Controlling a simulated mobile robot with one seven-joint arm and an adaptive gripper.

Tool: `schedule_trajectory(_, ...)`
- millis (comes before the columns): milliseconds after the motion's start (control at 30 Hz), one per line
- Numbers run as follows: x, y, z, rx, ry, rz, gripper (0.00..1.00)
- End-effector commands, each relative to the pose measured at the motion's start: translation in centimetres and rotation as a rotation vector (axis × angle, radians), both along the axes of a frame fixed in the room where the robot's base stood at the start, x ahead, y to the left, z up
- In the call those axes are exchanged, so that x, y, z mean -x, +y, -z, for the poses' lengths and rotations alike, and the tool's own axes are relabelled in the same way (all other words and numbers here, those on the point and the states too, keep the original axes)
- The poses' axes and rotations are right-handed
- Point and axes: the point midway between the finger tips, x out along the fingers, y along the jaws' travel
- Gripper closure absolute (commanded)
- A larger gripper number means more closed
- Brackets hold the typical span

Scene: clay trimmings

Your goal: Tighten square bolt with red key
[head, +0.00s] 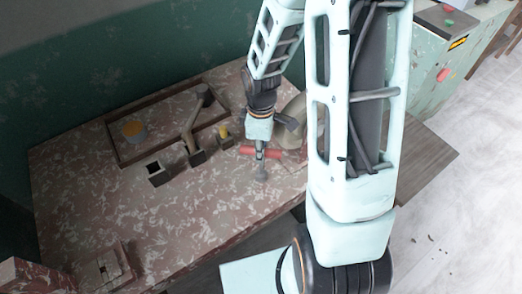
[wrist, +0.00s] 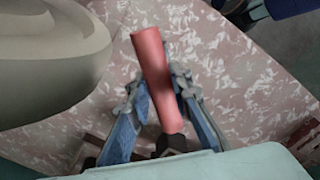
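The red key (head: 246,150) has a red bar handle, with a grey shaft and round grey end below it in the head view. My gripper (head: 261,153) points down over the right part of the table, its fingers on the middle of the handle. In the wrist view, the red key (wrist: 153,65) lies between the two blue-grey fingers of my gripper (wrist: 163,88), which look closed on it. I cannot tell whether the key's lower end touches the table. A small plate with a raised fixture (head: 103,268) sits at the table's near left; I cannot make out a square bolt.
The mottled table (head: 200,215) is clear in front. Left of my gripper stand a dark open-topped block (head: 157,173), a block with a brown handle (head: 190,138) and a yellow-topped block (head: 223,138). A framed tray (head: 117,153) lies behind. A rounded beige object (wrist: 45,60) is close beside my gripper.

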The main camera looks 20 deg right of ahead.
Motion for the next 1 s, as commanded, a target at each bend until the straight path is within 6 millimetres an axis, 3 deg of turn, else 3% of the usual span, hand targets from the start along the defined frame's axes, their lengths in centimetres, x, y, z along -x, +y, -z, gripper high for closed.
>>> schedule_trajectory(133,0.00,0.00,0.00,0.000,0.000,0.000,1.00)
schedule_trajectory(267,-0.02,0.02,0.10,0.000,-0.001,0.038,1.00)
schedule_trajectory(500,-0.02,0.00,0.12,0.000,-0.001,0.280,1.00)
schedule_trajectory(867,0.00,0.02,0.05,0.000,0.000,0.332,1.00)
schedule_trajectory(1000,-0.05,0.02,0.16,0.000,-0.002,0.466,1.00)
